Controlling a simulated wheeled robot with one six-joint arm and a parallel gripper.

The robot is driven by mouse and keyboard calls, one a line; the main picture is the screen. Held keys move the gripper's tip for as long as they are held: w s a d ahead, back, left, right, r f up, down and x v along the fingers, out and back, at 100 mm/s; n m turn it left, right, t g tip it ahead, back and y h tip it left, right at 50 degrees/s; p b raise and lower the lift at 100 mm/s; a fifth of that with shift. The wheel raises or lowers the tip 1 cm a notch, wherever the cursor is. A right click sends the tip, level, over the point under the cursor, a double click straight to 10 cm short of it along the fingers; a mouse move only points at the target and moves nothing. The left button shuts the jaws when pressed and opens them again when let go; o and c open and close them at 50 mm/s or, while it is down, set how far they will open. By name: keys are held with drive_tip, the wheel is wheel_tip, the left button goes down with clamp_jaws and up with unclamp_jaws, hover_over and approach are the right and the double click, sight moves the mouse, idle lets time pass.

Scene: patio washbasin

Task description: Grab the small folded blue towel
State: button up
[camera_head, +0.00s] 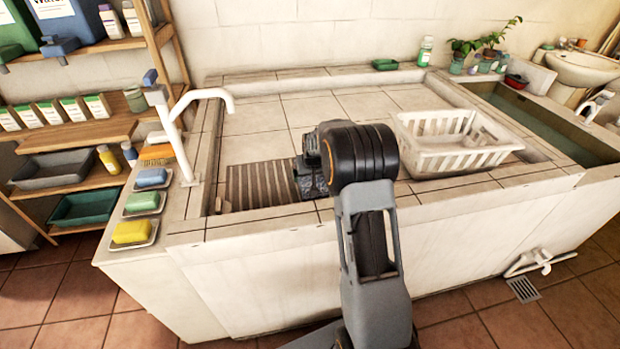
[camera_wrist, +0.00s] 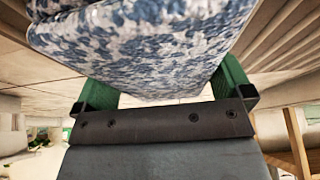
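The small folded towel (camera_wrist: 150,40) has a blue and white mottled pattern and fills the top of the wrist view. In the head view, a patterned bit of it (camera_head: 310,186) shows at the end of my arm, beside the ribbed washboard area. My gripper (camera_wrist: 168,88) has one green finger on each side of the towel, both against its edges, so it looks shut on it. The fingertips are hidden behind the cloth. My dark wrist hides much of the gripper in the head view. I cannot tell whether the towel is clear of the surface.
A ribbed washboard (camera_head: 255,184) lies left of my gripper. A white basket (camera_head: 440,160) stands to the right. A white tap (camera_head: 195,100) rises at the left, near soap dishes with yellow (camera_head: 131,231), green and blue bars. The tiled surface (camera_head: 270,120) behind is clear.

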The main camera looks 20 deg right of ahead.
drive_tip(key=c, duration=0.7)
drive_tip(key=shift+r, duration=0.1)
